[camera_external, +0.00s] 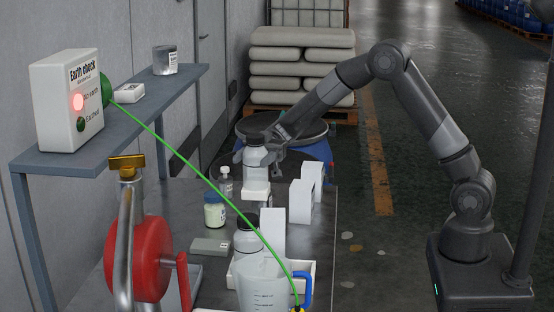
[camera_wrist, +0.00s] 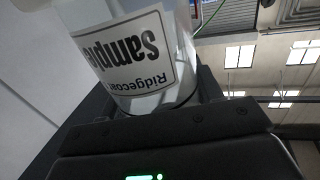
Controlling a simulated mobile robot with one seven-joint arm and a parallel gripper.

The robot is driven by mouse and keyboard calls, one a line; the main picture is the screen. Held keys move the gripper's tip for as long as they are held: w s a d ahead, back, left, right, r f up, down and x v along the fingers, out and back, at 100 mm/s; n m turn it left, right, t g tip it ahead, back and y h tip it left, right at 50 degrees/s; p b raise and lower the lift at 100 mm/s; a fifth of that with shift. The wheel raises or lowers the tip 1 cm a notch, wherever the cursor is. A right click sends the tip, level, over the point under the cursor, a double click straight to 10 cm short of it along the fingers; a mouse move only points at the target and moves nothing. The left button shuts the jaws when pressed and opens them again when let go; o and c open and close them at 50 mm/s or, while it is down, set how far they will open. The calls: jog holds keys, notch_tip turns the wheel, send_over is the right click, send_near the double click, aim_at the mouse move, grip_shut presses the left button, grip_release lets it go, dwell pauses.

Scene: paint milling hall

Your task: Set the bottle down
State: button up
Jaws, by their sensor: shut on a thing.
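A clear bottle with a dark cap (camera_external: 256,172) is upright over the far part of the grey bench. My gripper (camera_external: 262,153) is shut on it near its upper part, reaching in from the right. In the wrist view the bottle (camera_wrist: 165,95) fills the space by my jaws, and its white label reads "Ridgecoat" and "Sample". A white shape is at the bottle's lower end; I cannot tell whether this is its label or a block under it, or whether the bottle touches the bench.
White boxes (camera_external: 300,202) stand right of the bottle. Another dark-capped bottle (camera_external: 246,236) and a measuring jug (camera_external: 262,288) stand nearer. A green cable (camera_external: 190,165) crosses above the bench.

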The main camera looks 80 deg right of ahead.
aim_at(251, 194)
notch_tip(251, 194, down, 10)
jog(key=shift+r, duration=0.25)
jog(key=shift+f, duration=0.1)
jog(key=o, duration=1.2)
